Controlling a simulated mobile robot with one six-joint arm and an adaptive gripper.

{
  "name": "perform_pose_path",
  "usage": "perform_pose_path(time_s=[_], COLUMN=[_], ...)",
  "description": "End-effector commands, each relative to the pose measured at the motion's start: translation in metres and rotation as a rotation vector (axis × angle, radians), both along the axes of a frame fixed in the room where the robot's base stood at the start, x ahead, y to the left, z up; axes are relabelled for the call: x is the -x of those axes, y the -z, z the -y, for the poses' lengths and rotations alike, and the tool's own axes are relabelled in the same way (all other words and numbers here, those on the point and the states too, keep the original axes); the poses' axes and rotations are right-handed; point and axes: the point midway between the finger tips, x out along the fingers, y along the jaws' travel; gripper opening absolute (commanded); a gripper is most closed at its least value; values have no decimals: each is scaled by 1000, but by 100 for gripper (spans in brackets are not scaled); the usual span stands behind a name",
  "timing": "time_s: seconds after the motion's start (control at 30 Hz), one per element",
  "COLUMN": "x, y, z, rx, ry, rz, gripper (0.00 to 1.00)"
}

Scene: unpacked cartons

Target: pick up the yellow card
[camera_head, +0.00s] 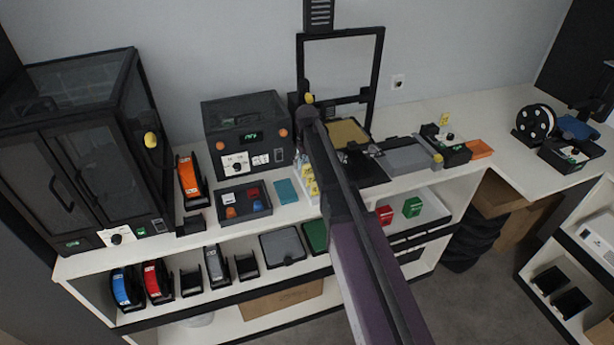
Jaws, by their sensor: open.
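A small upright yellow card (444,118) stands at the back of a dark device on the right part of the bench. A white holder with yellow pieces (309,184) is beside my arm in the middle of the bench, partly covered by it; I cannot tell whether these are cards too. My arm rises from the bottom edge across the middle of the view, and its far end is in front of the black frame. My gripper cannot be made out; no fingers show, and nothing held is seen.
A dark cabinet (90,150) fills the left end of the bench. A control box (247,135), a parts tray (244,203) and a black upright frame (378,70) stand along it. Spools and trays fill the shelf below. Bare bench top shows right of the orange tray (480,149).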

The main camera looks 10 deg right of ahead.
Motion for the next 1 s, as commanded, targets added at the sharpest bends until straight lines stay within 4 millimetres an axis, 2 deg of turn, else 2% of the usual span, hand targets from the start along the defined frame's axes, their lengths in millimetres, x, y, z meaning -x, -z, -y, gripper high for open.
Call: perform_pose_path(time_s=[0.13, 0.77, 0.9, 0.97, 1.0], x=[0, 0, 0, 0, 0], y=[7, 7, 7, 7, 7], z=[0, 0, 0, 0, 0], rx=[0, 0, 0, 0, 0], ry=[0, 0, 0, 0, 0], rz=[0, 0, 0, 0, 0], gripper=[97, 97, 56, 38, 32])
